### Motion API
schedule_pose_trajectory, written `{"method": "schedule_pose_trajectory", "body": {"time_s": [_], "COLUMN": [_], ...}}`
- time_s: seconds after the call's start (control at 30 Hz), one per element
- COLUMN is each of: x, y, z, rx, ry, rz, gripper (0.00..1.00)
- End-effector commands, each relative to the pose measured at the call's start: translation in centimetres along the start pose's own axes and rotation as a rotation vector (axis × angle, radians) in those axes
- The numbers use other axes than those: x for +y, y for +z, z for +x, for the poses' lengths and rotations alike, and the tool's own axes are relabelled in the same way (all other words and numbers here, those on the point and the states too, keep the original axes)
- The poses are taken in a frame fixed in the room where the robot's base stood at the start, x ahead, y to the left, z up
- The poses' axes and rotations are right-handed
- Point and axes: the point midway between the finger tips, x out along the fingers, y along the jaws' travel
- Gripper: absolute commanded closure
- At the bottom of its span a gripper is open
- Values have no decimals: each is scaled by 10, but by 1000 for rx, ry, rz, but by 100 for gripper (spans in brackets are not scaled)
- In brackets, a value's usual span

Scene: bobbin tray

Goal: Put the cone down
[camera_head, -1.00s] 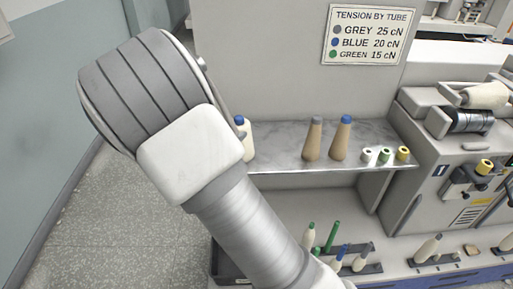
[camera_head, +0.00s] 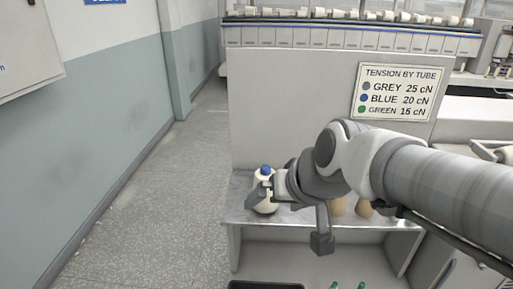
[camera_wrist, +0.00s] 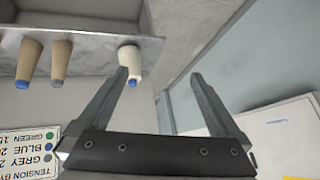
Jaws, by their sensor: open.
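A cream cone with a blue tube tip (camera_head: 264,203) stands upright at the left end of the grey shelf (camera_head: 238,214). In the wrist view, which is upside down, the cone (camera_wrist: 131,62) shows by the tip of the left-hand finger, which partly overlaps it. My gripper (camera_head: 262,188) is beside the cone in the head view. In the wrist view my gripper (camera_wrist: 158,76) has its fingers wide apart, with nothing held between them. Whether a finger touches the cone I cannot tell.
Two tan cones stand farther along the shelf, one blue-tipped (camera_wrist: 29,62) and one grey-tipped (camera_wrist: 61,62). A tension sign (camera_head: 397,93) is on the panel behind. Green-tipped pieces (camera_head: 361,285) show below the shelf. The floor at left (camera_head: 150,215) is clear.

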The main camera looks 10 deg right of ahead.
Motion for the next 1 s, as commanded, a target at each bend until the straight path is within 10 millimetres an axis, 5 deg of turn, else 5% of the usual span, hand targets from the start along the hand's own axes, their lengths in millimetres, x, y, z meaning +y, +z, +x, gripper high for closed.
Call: {"method": "schedule_pose_trajectory", "body": {"time_s": [0.2,0.33,1.0], "x": [33,43,46], "y": [57,73,77], "z": [-43,-54,-56], "rx": [-79,-106,-114], "ry": [153,207,221], "rz": [-66,-78,-80], "gripper": [0,0,0]}}
